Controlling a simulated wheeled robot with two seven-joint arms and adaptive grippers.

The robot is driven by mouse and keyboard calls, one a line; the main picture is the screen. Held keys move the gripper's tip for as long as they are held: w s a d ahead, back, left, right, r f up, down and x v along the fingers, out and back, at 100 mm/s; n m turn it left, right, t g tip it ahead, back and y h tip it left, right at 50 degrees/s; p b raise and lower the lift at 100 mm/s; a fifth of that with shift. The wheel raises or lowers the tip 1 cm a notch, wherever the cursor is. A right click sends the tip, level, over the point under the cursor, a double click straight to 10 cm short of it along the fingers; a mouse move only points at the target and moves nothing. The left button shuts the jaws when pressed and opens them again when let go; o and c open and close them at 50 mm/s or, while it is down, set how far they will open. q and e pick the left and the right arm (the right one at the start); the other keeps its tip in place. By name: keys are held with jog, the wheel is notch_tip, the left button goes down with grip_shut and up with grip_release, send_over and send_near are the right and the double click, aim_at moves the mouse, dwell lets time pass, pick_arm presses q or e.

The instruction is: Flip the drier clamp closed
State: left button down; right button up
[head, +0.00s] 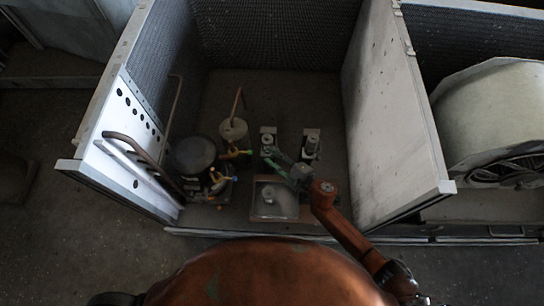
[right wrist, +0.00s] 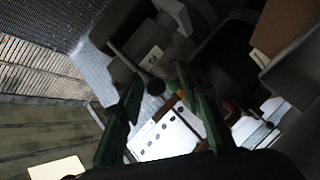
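My right gripper (head: 275,160) reaches into the open housing from the lower right in the head view. In the right wrist view its two green fingers (right wrist: 160,80) stand well apart. A dark lever with a round black knob (right wrist: 155,87), which looks like the drier clamp's handle, shows in the gap between the fingertips; I cannot tell whether they touch it. In the head view, two small fittings on pale bases stand behind the gripper, one at left (head: 268,138) and one at right (head: 311,145). The clamp's exact position is unclear. My left gripper is out of view.
A dark round compressor (head: 194,155) and a pale canister (head: 233,130) with pipes stand left of the gripper. A shallow tray (head: 262,183) lies in front. White side walls (head: 395,110) bound the bay. A large blower drum (head: 495,110) is at right.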

jog(key=shift+d+r, duration=0.1)
jog(key=shift+d, duration=0.05)
jog(key=v, duration=1.2)
dwell(0.3)
